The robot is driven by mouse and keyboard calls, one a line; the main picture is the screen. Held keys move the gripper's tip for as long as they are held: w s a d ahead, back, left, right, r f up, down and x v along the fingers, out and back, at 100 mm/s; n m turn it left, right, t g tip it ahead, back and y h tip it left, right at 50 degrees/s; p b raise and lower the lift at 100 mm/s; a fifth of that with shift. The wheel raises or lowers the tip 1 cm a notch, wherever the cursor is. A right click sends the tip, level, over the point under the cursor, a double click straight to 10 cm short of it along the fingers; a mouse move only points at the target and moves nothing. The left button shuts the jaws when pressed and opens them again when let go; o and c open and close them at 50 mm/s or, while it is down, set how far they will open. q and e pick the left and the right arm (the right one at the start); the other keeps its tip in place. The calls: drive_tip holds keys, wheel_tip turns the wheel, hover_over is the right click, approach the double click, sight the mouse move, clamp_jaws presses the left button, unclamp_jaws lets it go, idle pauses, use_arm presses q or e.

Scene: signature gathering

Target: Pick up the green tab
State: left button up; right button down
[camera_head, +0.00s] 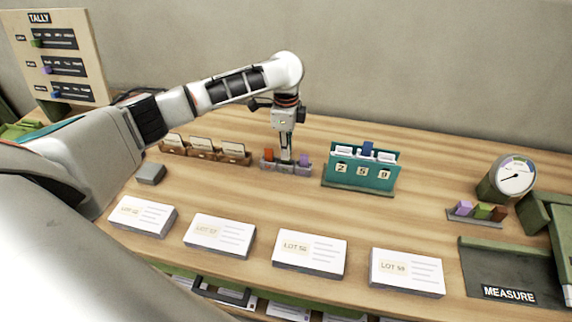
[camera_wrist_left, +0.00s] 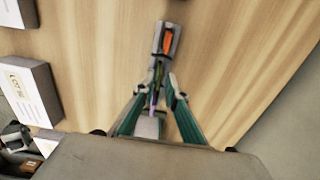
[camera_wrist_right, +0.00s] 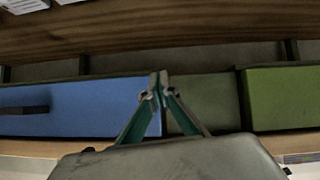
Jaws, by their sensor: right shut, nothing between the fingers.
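A small grey rack (camera_head: 292,171) stands mid-table with an orange tab (camera_head: 268,155) at its left and a purple tab (camera_head: 304,160) at its right. My left gripper (camera_head: 286,158) points down over the rack's middle. In the left wrist view a thin green tab (camera_wrist_left: 159,74) shows between my left fingers (camera_wrist_left: 160,84), which stand apart on either side of it. The orange tab (camera_wrist_left: 167,40) and the purple tab (camera_wrist_left: 154,100) also show there. In the head view the green tab is hidden by my fingers. My right gripper (camera_wrist_right: 160,80) is shut and empty, by drawer fronts.
A teal number stand (camera_head: 360,175) is close right of the rack, and a card holder (camera_head: 205,151) is to its left. Several lot card stacks (camera_head: 310,254) line the front. A second rack (camera_head: 475,216) with coloured blocks and a dial (camera_head: 514,178) stand at right.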

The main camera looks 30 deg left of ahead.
use_arm(q)
drive_tip(key=shift+f+b, duration=0.45)
drive_tip(key=shift+b, duration=0.5)
drive_tip(key=shift+f+b, duration=0.35)
drive_tip(key=shift+b, duration=0.65)
drive_tip(key=shift+f+b, duration=0.4)
drive_tip(key=shift+b, duration=0.35)
drive_tip(key=shift+r, duration=0.1)
clamp_jaws()
drive_tip(key=shift+s, duration=0.1)
